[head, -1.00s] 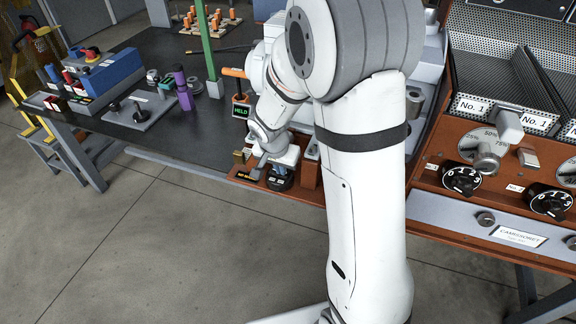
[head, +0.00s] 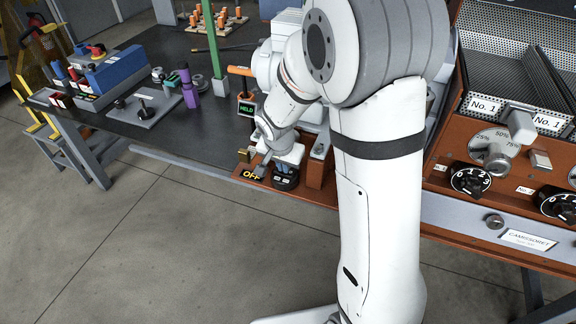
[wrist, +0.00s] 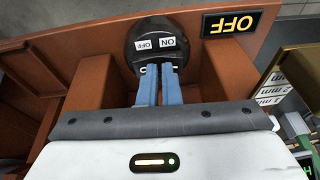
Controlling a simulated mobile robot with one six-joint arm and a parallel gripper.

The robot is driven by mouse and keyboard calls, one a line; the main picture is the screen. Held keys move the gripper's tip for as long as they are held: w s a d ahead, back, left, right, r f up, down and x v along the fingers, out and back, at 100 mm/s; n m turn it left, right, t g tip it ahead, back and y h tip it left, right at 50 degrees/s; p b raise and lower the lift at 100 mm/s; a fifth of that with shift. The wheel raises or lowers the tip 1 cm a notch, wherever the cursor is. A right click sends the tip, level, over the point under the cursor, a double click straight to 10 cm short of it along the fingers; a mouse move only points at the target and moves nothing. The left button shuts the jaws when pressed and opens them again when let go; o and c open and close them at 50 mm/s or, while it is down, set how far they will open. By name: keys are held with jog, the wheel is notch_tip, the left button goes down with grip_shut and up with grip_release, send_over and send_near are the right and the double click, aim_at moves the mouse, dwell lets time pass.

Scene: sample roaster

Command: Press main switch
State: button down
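The main switch (wrist: 150,38) is a round black unit with white ON and OFF labels, upside down in the wrist view. In the head view the switch (head: 286,181) sits on the brown panel, partly behind my gripper. A small display (wrist: 232,23) beside it shows OFF in amber; it also shows in the head view (head: 252,175). My gripper (wrist: 159,68) has its two blue-grey fingers together, with nothing between them. The fingertips are at the switch's near edge, by the labels. Whether they touch it cannot be told.
Brown blocks (wrist: 90,82) stand on both sides of my fingers. In the head view a green-lit sign (head: 246,109) and a purple item (head: 190,85) stand on the dark bench. Dials (head: 471,181) on the brown machine are at right.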

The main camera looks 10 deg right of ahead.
jog(key=shift+f, duration=0.1)
jog(key=shift+r, duration=0.25)
notch_tip(320, 180, up, 5)
jog(key=p, duration=0.3)
jog(key=shift+s+d, duration=0.1)
jog(key=shift+s, duration=0.05)
jog(key=d+v, duration=0.1)
jog(key=v, duration=0.7)
jog(key=shift+s+r+p, duration=0.25)
jog(key=shift+s+p, duration=0.1)
jog(key=shift+s, duration=0.1)
jog(key=s+d+r+n+p, duration=0.2)
jog(key=s+r+n+p, duration=0.1)
jog(key=s+r+p, duration=0.2)
jog(key=s+d+r+n+y+p, duration=0.1)
jog(key=s+d+r+n+p, duration=0.2)
jog(key=s+r, duration=0.7)
jog(key=s+p, duration=0.2)
jog(key=s, duration=0.1)
jog(key=shift+n+g+p, duration=0.3)
jog(key=shift+p, duration=0.1)
